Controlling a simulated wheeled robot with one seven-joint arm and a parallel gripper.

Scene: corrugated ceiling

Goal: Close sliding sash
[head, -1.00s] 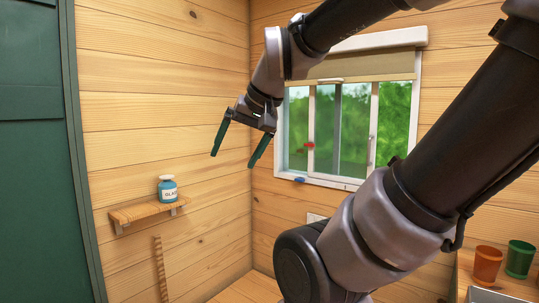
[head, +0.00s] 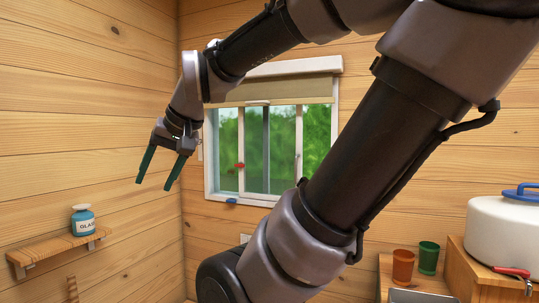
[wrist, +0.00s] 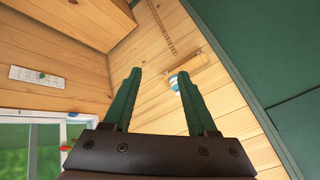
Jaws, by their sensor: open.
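The window (head: 209,150) is set in the back wall, with a white frame and upright white bars. A red piece (head: 239,166) sits on its left upright bar (head: 240,132), and a blue piece (head: 231,201) is at the bottom of the frame. I cannot tell how far the sliding sash stands open. My gripper (head: 154,184) is open and empty, left of the window and apart from it, fingers pointing down. In the wrist view, my gripper (wrist: 158,73) has its green fingers spread, and the window (wrist: 40,118) is at lower left with the red piece (wrist: 67,149).
An orange cup (head: 403,266), a green cup (head: 428,257) and a white pot (head: 500,230) stand at right. A beige blind (head: 290,91) covers the window's top.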

